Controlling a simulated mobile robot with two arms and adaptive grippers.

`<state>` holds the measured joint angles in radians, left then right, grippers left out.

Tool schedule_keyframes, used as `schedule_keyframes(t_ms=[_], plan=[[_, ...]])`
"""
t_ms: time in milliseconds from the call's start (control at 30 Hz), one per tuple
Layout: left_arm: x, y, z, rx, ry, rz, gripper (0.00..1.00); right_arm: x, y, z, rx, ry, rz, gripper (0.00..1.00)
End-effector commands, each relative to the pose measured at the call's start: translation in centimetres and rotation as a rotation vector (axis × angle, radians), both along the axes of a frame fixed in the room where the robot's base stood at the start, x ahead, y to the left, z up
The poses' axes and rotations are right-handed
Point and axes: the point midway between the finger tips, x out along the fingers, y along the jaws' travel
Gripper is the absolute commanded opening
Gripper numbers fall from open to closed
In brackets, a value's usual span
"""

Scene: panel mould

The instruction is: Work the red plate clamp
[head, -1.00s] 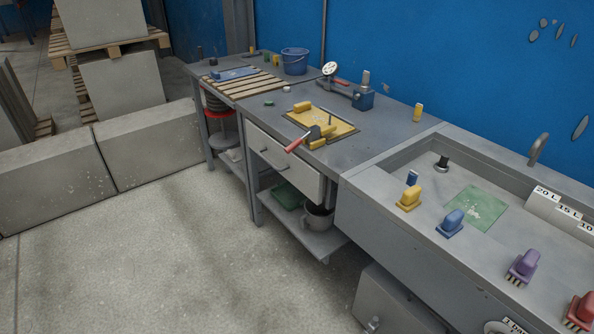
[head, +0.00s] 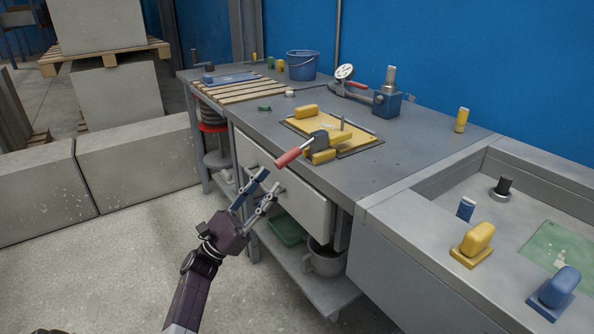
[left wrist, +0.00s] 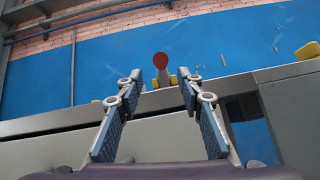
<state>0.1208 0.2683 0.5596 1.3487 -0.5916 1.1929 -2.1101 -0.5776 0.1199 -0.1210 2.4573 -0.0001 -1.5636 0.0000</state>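The plate clamp's red handle (head: 290,157) sticks out over the front edge of the bench, sloping down toward me. Its inner end meets a dark block and a yellow body (head: 320,156) on a yellow plate (head: 352,143). In the left wrist view the handle's round red end (left wrist: 160,60) shows beyond my fingertips, roughly midway between them. My left gripper (head: 271,181) is open and empty, in front of the drawer, just below and left of the handle end. It appears apart from the handle. My right gripper is not in view.
The grey bench (head: 412,154) carries a blue device with a gauge (head: 388,104), a wooden slatted rack (head: 240,92) and a blue bucket (head: 302,66). A sink-like trough (head: 420,220) with yellow and blue handled blocks stands at right. The floor in front is clear.

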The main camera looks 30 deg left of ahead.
Motion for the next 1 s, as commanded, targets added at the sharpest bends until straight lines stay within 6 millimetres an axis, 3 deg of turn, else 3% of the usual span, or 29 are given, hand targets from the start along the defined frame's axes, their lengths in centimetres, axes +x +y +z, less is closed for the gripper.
schedule_keyframes(t_ms=[267, 533, 933, 1000], plan=[[1.3, -1.1, 2.8, 0.041, -0.037, 0.015, 0.34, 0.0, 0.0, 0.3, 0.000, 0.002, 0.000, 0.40], [3.9, -2.5, 5.4, 0.036, -0.032, 0.014, 0.34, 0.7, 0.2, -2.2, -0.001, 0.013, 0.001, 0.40], [4.6, -2.8, 5.9, 0.036, -0.030, 0.015, 0.34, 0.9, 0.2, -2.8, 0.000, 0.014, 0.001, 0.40], [4.5, -2.8, 5.9, 0.036, -0.030, 0.015, 0.28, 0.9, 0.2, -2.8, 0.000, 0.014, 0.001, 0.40]])
